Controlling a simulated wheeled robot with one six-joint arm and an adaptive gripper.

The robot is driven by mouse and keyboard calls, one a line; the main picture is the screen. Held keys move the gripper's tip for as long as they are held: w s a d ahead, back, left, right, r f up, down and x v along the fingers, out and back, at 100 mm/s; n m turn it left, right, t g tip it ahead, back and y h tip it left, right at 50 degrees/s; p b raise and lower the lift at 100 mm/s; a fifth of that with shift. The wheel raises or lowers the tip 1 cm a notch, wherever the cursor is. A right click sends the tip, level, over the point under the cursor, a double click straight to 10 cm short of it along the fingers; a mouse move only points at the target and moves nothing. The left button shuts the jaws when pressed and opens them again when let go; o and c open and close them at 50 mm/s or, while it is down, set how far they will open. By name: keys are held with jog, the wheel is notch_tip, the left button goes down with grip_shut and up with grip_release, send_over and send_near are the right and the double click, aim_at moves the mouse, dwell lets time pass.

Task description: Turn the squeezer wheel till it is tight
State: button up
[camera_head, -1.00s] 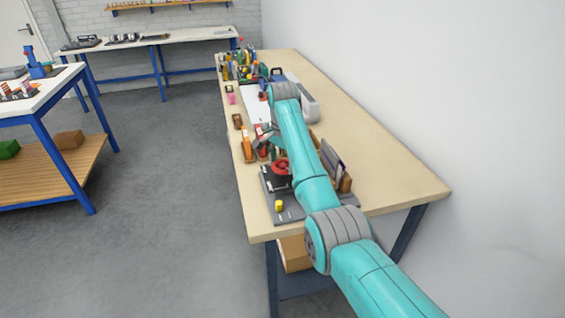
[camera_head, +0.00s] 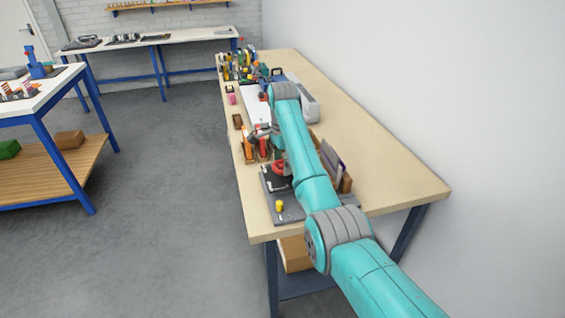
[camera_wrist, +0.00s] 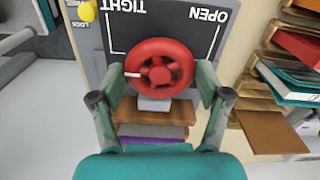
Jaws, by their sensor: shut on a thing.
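The red squeezer wheel (camera_wrist: 160,68) fills the middle of the wrist view. Its white mark points left. It sits over a dark panel (camera_wrist: 172,28) lettered TIGHT at left and OPEN at right, upside down here. My gripper (camera_wrist: 161,84) has one finger on each side of the wheel and is shut on its rim. In the head view the wheel (camera_head: 279,168) shows partly beside my arm, above its dark grey base (camera_head: 292,210). My fingers are mostly hidden there.
A yellow knob (camera_wrist: 87,11) by the LOCK lettering stands on the same base. Wooden holders with books or sheets (camera_wrist: 290,75) stand close on the right in the wrist view. The near right of the bench (camera_head: 395,180) is clear.

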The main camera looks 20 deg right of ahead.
jog(key=o, duration=1.1)
jog(key=shift+o, duration=0.2)
jog(key=shift+n, duration=0.3)
